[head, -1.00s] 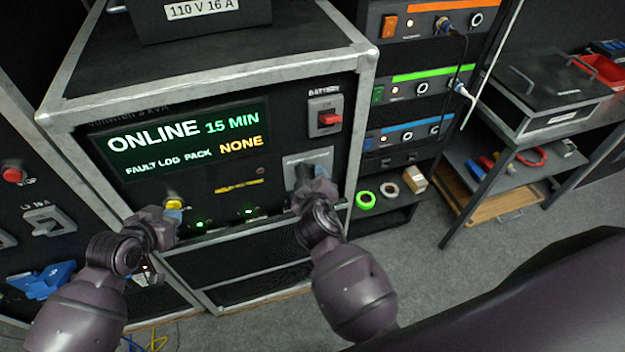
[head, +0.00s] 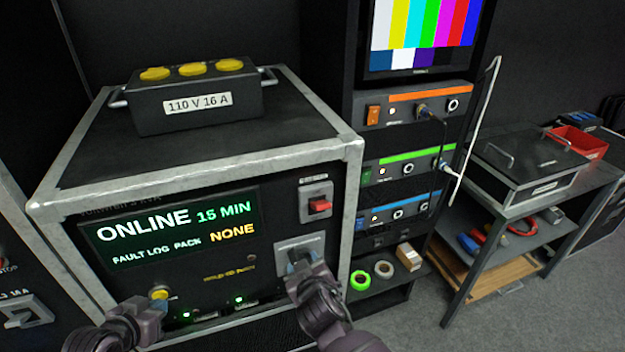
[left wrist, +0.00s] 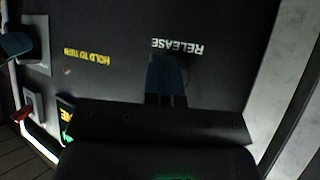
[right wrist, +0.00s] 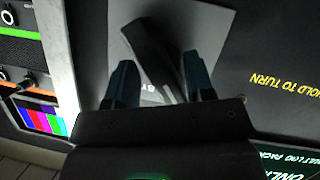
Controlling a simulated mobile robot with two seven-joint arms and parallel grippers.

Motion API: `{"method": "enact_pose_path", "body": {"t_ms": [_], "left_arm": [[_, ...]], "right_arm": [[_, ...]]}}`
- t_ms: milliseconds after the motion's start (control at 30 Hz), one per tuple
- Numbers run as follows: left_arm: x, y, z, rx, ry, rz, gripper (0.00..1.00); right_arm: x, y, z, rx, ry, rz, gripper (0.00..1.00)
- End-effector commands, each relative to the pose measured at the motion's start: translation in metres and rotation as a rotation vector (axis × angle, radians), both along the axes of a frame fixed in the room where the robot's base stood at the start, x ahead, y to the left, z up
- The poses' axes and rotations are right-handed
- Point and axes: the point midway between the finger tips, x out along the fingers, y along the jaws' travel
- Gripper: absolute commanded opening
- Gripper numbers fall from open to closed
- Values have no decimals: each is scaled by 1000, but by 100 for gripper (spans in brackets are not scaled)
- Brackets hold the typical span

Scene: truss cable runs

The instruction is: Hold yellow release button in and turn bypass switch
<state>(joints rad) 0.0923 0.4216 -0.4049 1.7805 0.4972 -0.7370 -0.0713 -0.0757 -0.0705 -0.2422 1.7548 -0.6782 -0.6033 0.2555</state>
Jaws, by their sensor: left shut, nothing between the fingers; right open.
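The yellow release button (head: 159,293) is at the lower left of the black panel in the head view. My left gripper (head: 161,304) is shut and empty, its fingertips at the button. In the left wrist view its fingers (left wrist: 166,80) cover the button under the RELEASE label; how far it is pressed I cannot tell. The bypass switch has a grey plate (head: 312,243) and a dark handle, tilted in the right wrist view (right wrist: 150,48). My right gripper (right wrist: 160,83) is open, one finger on each side of the handle; contact is unclear.
The panel display (head: 180,228) reads ONLINE 15 MIN, FAULT LOG PACK NONE. A red battery switch (head: 319,205) sits above the bypass plate. A box with yellow caps (head: 195,104) stands on top. A rack (head: 415,110) and a shelf table (head: 508,207) stand right.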

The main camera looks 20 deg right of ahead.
Motion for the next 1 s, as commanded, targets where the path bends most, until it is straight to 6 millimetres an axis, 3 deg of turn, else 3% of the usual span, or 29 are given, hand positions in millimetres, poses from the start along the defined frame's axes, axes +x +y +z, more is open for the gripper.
{"method": "enact_pose_path", "body": {"t_ms": [1000], "left_arm": [[0, 0, 1, 0, -1, 1, 0]], "right_arm": [[0, -9, -2, 1055, 1, 1, 49]]}}
